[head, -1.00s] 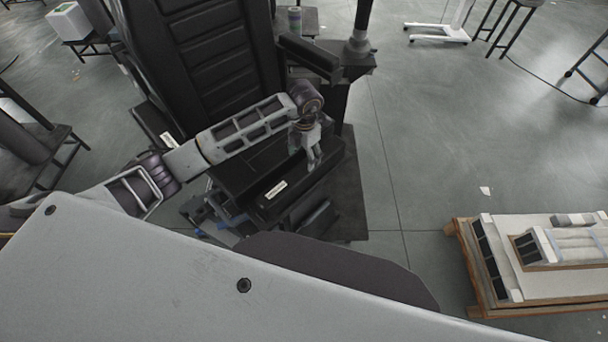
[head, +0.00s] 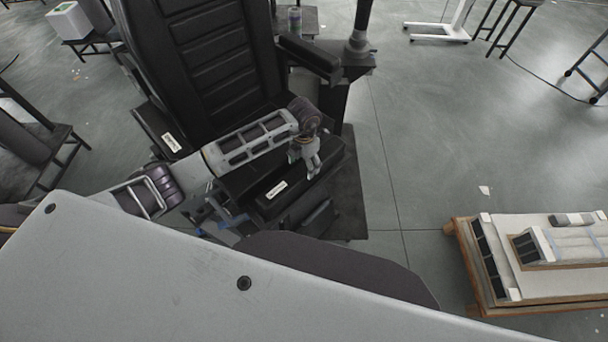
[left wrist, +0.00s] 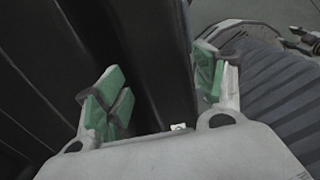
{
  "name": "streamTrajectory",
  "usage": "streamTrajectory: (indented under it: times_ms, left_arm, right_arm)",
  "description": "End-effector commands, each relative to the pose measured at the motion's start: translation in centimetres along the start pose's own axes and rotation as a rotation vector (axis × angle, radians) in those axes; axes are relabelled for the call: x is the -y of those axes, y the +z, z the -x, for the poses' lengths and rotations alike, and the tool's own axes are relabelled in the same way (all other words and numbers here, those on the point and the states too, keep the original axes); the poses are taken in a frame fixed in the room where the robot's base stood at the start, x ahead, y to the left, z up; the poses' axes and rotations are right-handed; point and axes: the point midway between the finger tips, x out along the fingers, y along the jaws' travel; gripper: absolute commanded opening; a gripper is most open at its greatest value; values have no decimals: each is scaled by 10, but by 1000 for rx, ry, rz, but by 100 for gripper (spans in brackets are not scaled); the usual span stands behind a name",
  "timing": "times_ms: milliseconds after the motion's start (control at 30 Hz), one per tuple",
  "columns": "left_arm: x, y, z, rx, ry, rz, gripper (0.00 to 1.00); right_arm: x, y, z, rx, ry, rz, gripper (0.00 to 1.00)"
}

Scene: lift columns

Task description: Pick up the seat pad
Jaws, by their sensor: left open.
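The seat pad (head: 299,189) appears to be the black block with a white label on its front face, lying on the dark seat base in the middle of the head view. My left gripper (head: 307,170) is at the right part of the pad, fingers pointing down. In the left wrist view my left gripper (left wrist: 162,92) is open, its green finger pads apart, with a dark strip between them. I cannot tell whether the fingers touch the pad. My left arm hides part of the pad's rear. My right gripper is out of view.
A tall black ribbed backrest (head: 215,60) rises behind the pad. A black armrest (head: 308,55) and a post (head: 359,40) stand to its rear right. A pallet (head: 487,280) with stacked boards lies at the lower right. The grey floor (head: 420,140) between is clear.

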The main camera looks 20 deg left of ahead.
Motion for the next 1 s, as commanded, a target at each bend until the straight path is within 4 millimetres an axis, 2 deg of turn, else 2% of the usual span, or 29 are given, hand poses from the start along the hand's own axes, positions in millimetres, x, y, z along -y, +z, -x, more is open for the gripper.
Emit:
streamTrajectory:
  times_ms: [333,867,1000]
  left_arm:
    - [1,-2,-32,0,-1,0,70]
    - [1,-2,-35,0,0,-1,70]
    - [1,-2,-35,0,0,-1,52]
  right_arm:
    - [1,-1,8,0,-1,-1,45]
    - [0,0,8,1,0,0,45]
    - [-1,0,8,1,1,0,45]
